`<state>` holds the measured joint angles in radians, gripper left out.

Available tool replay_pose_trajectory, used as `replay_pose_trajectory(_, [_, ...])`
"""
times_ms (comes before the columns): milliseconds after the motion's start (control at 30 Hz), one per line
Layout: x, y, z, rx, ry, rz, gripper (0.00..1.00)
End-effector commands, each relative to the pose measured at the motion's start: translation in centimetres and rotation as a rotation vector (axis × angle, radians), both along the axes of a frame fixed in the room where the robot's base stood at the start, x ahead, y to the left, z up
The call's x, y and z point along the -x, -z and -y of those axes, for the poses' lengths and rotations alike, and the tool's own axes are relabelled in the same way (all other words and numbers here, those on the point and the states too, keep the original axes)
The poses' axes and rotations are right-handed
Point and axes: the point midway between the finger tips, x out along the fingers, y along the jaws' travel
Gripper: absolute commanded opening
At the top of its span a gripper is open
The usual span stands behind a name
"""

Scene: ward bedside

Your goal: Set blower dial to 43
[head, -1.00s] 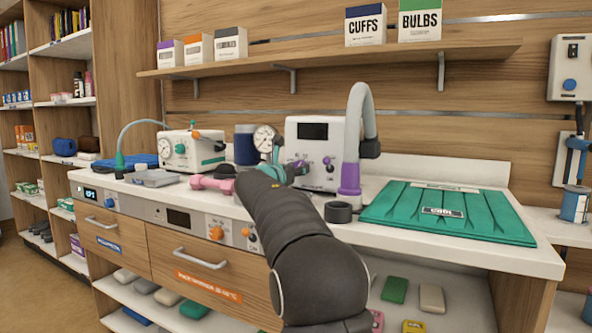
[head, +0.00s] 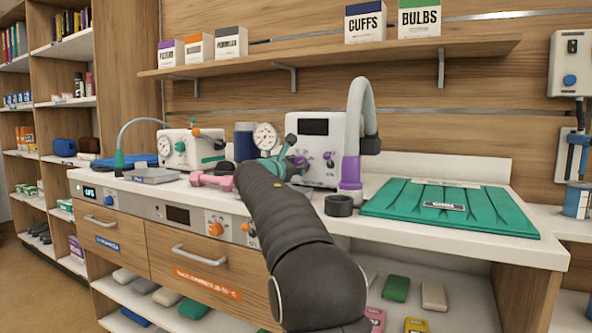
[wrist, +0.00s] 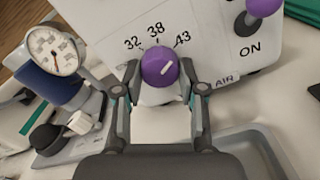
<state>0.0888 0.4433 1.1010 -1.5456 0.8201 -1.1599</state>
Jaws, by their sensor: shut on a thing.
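The blower (head: 318,142) is a white box with a dark screen on the counter. Its purple dial (wrist: 160,67) shows close up in the wrist view, under the printed marks 32, 38 and 43. The white line on the dial points up and right, roughly towards 43; I cannot tell if it lines up exactly. My gripper (wrist: 160,78) is shut on the dial, one finger on each side. In the head view my gripper (head: 298,160) is at the blower's front, and my arm hides part of it.
A purple switch knob (wrist: 262,6) marked ON is right of the dial. A grey hose (head: 358,105) with a purple cuff rises beside the blower. A round gauge (head: 265,136) and pink dumbbell (head: 211,180) are left. A green pad (head: 450,207) lies right.

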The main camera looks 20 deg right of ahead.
Motion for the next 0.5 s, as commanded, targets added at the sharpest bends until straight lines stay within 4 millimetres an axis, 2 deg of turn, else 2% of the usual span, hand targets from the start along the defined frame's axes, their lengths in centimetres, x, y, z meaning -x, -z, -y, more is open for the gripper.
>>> replay_pose_trajectory(500, [-0.02,-0.14,-0.01,-0.067,-0.001,0.089,0.05])
